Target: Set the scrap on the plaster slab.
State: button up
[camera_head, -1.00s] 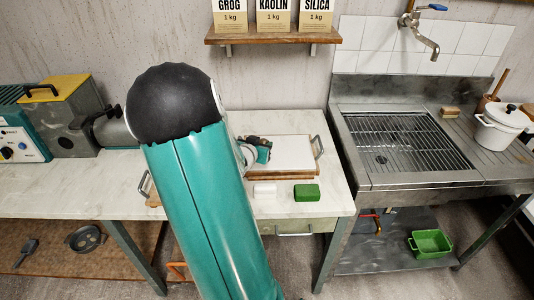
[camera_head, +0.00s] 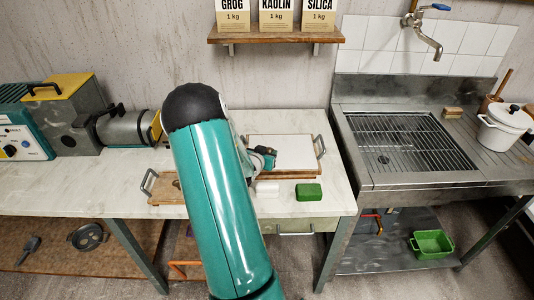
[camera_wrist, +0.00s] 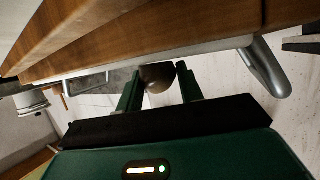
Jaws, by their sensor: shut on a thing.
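The plaster slab (camera_head: 297,152) is a white flat block on a wooden board with metal handles, on the workbench. My gripper (camera_wrist: 160,83) is shut on the scrap (camera_wrist: 158,78), a rounded dark brown lump between the two fingers in the wrist view. In the head view my gripper (camera_head: 264,159) is at the slab's left side, partly behind my arm. The scrap cannot be made out there. In the wrist view a wooden board (camera_wrist: 130,32) with a grey edge runs close across the top, near the scrap; I cannot tell whether they touch.
A white block (camera_head: 267,189) and a green block (camera_head: 308,192) lie in front of the slab. Another wooden board (camera_head: 164,190) with a handle is left of my arm. A machine (camera_head: 75,125) stands at the left, a steel sink (camera_head: 400,145) at the right.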

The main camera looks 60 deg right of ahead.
jog(key=shift+f, duration=0.15)
jog(key=o, duration=1.1)
jog(key=shift+r, duration=0.2)
jog(key=v, duration=1.2)
jog(key=shift+w, duration=0.15)
